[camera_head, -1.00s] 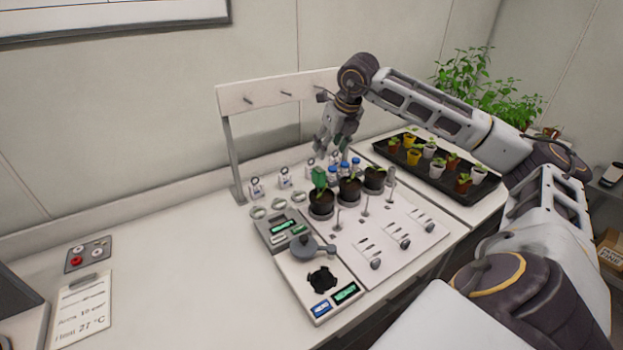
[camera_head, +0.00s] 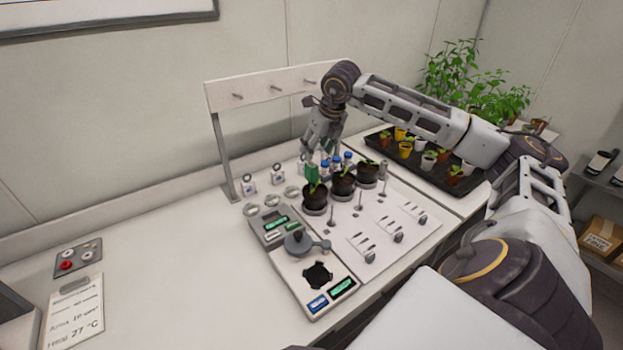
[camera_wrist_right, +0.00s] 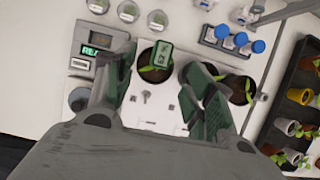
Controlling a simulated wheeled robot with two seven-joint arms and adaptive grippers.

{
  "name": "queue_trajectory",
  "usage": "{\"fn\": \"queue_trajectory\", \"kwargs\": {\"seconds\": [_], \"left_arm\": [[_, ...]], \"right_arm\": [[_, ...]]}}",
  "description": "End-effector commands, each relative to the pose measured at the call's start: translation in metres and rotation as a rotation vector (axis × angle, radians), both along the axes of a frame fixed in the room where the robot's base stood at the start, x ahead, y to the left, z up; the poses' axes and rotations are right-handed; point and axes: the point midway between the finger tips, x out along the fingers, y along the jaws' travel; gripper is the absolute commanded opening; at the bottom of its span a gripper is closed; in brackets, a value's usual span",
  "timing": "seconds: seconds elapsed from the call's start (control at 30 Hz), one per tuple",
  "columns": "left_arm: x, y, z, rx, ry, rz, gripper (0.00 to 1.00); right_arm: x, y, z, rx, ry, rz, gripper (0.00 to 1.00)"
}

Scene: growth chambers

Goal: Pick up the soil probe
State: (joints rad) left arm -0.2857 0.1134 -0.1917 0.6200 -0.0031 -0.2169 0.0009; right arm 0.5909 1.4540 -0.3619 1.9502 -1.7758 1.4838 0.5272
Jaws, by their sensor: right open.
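The soil probe (camera_head: 312,173) is a green device with a small display. It stands in the leftmost of three dark pots (camera_head: 315,203), which holds a seedling. In the wrist view the probe (camera_wrist_right: 160,56) shows its display facing the camera. My right gripper (camera_head: 320,153) is open just above and behind the probe. In the wrist view its green-grey fingers (camera_wrist_right: 161,64) lie on either side of the probe, with gaps. Whether the fingertips are down at probe height cannot be told. My left gripper is not in view.
Blue-capped vials (camera_head: 336,162) stand right behind the pots. Other seedling pots (camera_head: 369,174) are close on the right. A grey instrument (camera_head: 300,243) is in front, beside a white board (camera_head: 375,225) with small tools. A peg rack (camera_head: 221,150) rises behind.

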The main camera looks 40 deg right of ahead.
Motion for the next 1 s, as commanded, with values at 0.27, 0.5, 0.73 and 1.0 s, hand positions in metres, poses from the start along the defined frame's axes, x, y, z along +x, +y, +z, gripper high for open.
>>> {"fn": "queue_trajectory", "kwargs": {"seconds": [0.27,0.5,0.73,1.0], "left_arm": [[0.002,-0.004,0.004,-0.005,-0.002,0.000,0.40],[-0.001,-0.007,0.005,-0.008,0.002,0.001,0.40],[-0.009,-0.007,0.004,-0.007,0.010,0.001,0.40],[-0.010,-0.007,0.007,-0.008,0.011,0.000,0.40]], "right_arm": [[0.013,-0.002,-0.033,0.002,0.002,-0.001,0.54],[0.019,-0.002,-0.046,0.000,-0.001,0.000,0.54],[0.019,-0.002,-0.046,0.000,-0.001,0.000,0.54],[0.021,-0.004,-0.054,0.000,0.002,0.000,0.54]]}}
